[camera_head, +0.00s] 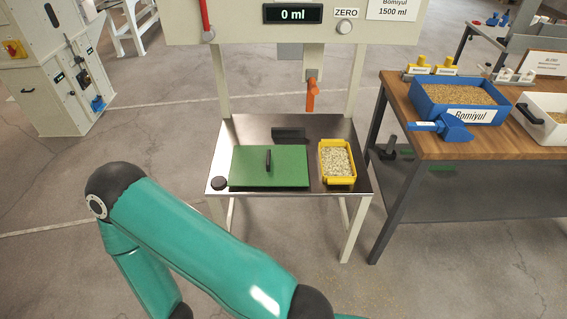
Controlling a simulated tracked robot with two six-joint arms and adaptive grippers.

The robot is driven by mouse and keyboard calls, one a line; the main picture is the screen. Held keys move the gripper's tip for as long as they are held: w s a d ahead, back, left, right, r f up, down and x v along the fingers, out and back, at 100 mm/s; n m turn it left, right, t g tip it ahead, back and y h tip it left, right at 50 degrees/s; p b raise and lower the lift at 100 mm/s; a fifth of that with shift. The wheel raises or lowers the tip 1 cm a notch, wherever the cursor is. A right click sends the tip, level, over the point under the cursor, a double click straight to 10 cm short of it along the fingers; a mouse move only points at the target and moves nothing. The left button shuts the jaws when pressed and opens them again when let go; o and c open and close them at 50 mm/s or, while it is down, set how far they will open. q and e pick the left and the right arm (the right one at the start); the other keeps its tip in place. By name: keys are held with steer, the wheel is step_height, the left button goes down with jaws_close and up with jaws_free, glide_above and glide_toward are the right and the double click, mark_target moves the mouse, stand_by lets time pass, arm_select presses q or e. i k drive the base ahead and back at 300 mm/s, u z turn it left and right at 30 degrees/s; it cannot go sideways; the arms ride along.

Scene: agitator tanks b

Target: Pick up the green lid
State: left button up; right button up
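The green lid (290,167) is a flat rectangle with a dark upright handle (268,160) near its middle. It lies flat on the left part of the steel table (237,132) under the dispenser. What is under the lid cannot be seen. A green arm of mine crosses the lower left in front of the table, with its elbow to the left of the lid. No gripper of mine shows in the head view, and nothing touches the lid.
A yellow tray (338,181) of pale grains stands right of the lid. A black knob (219,183) sits at the table's front left corner. An orange spout (311,95) hangs above. A wooden table (400,94) at right holds a blue bin (420,98) and a blue scoop (455,128).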

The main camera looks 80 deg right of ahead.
mark_target(252, 165)
steer(key=z, duration=0.15)
steer(key=i, duration=0.25)
steer(key=z, duration=3.05)
steer(key=k, duration=0.6)
steer(key=z, duration=0.35)
steer(key=i, duration=1.65)
steer(key=u, duration=0.35)
